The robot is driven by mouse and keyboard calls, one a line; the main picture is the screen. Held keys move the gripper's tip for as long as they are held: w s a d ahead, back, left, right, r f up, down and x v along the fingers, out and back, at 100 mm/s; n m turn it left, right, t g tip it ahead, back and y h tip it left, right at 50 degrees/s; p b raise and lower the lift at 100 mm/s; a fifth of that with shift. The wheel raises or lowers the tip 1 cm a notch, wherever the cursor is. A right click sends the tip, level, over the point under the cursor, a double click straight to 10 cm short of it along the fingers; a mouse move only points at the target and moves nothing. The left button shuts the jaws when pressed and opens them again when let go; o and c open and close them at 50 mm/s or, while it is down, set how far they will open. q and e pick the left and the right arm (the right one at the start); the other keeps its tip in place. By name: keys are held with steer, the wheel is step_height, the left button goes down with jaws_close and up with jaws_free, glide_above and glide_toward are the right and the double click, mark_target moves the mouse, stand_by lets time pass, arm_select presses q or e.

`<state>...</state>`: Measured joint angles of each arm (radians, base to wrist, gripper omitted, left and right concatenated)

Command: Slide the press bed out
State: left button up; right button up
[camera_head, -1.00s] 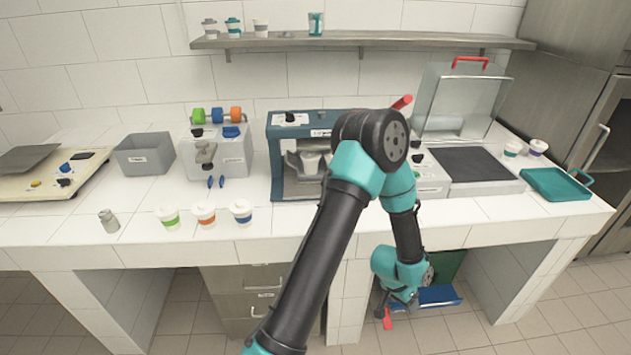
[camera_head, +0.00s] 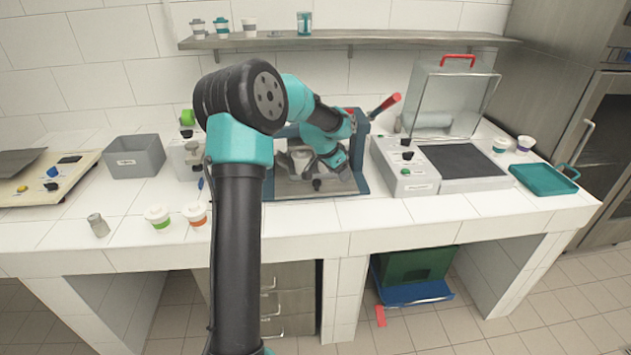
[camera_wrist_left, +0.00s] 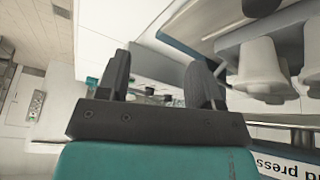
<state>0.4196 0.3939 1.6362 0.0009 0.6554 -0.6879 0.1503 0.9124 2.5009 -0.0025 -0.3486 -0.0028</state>
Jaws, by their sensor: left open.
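The blue-framed press (camera_head: 268,185) stands at the back middle of the counter in the head view, partly hidden by my left arm. Its pale bed area (camera_head: 290,188) shows low inside the frame, with a small black knob at the front. My left gripper is at the press front, its fingers hard to make out there. In the left wrist view, the left gripper (camera_wrist_left: 160,75) has two dark fingers spread apart with nothing between them. White funnel-shaped parts (camera_wrist_left: 262,65) and an upside-down label ending in "press" (camera_wrist_left: 290,168) lie to its right. My right gripper is not in view.
A red-handled lever (camera_head: 385,105) rises right of the press, beside a control box (camera_head: 405,170). A dispenser, partly hidden by my arm, and a grey bin (camera_head: 135,157) stand left. Lidded cups (camera_head: 158,217) line the front left edge.

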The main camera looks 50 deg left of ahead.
mark_target(317, 181)
arm_select(q)
steer(key=s+a+r, duration=0.8)
steer(key=a, duration=0.2)
steer(key=shift+a+r+m+g+y, duration=0.15)
steer(key=shift+a+m+g+y, duration=0.15)
steer(key=x, duration=1.7)
steer(key=shift+w+d, duration=0.1)
steer(key=shift+w, duration=0.15)
steer(key=shift+c, duration=0.4)
jaws_close()
